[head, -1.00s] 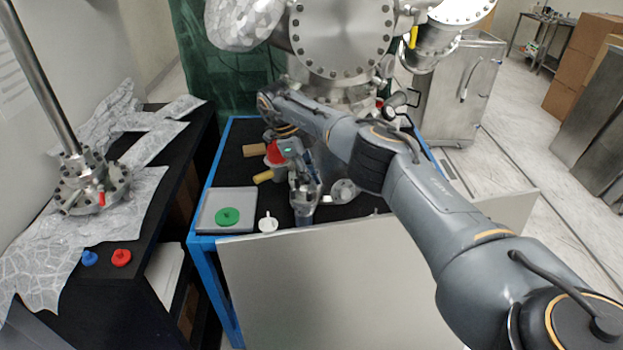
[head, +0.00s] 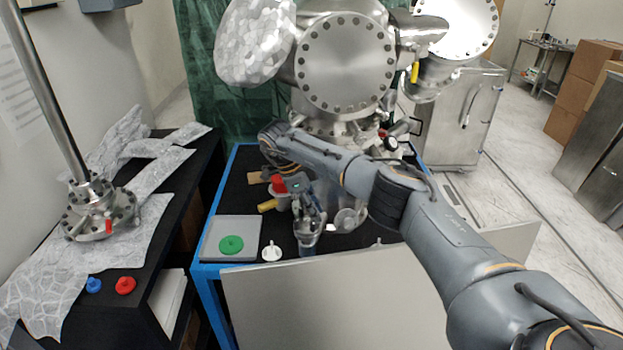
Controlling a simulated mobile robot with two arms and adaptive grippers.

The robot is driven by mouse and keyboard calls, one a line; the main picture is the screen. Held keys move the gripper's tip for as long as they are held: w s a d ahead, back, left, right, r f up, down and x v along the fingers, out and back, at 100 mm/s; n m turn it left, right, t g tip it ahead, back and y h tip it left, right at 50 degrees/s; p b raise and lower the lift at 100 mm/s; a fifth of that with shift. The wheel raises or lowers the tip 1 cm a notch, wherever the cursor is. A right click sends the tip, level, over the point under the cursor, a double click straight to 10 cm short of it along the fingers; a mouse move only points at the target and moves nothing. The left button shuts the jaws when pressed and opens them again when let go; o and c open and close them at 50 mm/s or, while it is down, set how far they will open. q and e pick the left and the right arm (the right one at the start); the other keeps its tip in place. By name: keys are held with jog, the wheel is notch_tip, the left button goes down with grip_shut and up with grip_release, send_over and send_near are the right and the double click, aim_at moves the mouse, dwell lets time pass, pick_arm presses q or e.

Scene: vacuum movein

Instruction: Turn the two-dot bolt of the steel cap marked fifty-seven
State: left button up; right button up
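My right arm reaches in from the right over the black-topped table, and its gripper (head: 309,238) points down near the table's front edge. A small dark cylindrical thing is just under the fingertips; I cannot tell whether they grip it. A small round steel flange (head: 347,219) lies just right of the gripper. No number or dot marks can be read, so I cannot tell which piece is the cap marked fifty-seven. The two-dot bolt cannot be made out. My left gripper is out of view.
A grey tray (head: 214,248) with a green disc (head: 231,244) and a white knobbed piece (head: 271,252) are left of the gripper. A red-topped item (head: 278,184) stands behind it. The steel chamber (head: 346,66) rises at the back. A pale panel (head: 340,305) stands in front.

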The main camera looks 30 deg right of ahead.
jog(key=n+t+p, duration=0.1)
jog(key=n, duration=0.1)
jog(key=n+p, duration=0.1)
jog(key=n, duration=0.2)
jog(key=shift+s+r+t+h, duration=0.15)
jog(key=shift+s+t+h, duration=0.05)
jog(key=shift+t+h, duration=0.2)
jog(key=n+t+p, duration=0.1)
jog(key=n, duration=0.1)
jog(key=n+p, duration=0.1)
jog(key=n, duration=0.1)
jog(key=shift+s+n+t, duration=0.15)
jog(key=shift+n+t, duration=0.25)
jog(key=n+t+p, duration=0.1)
jog(key=n+p, duration=0.1)
jog(key=n, duration=0.1)
jog(key=shift+y, duration=0.4)
jog(key=n+p, duration=0.2)
jog(key=shift+a+n+t+p, duration=0.1)
jog(key=shift+n+t+p, duration=0.2)
jog(key=shift+t, duration=0.1)
jog(key=b+v, duration=0.3)
jog(key=v, duration=1)
jog(key=shift+s+d+r+y, duration=0.25)
jog(key=shift+d+y, duration=0.05)
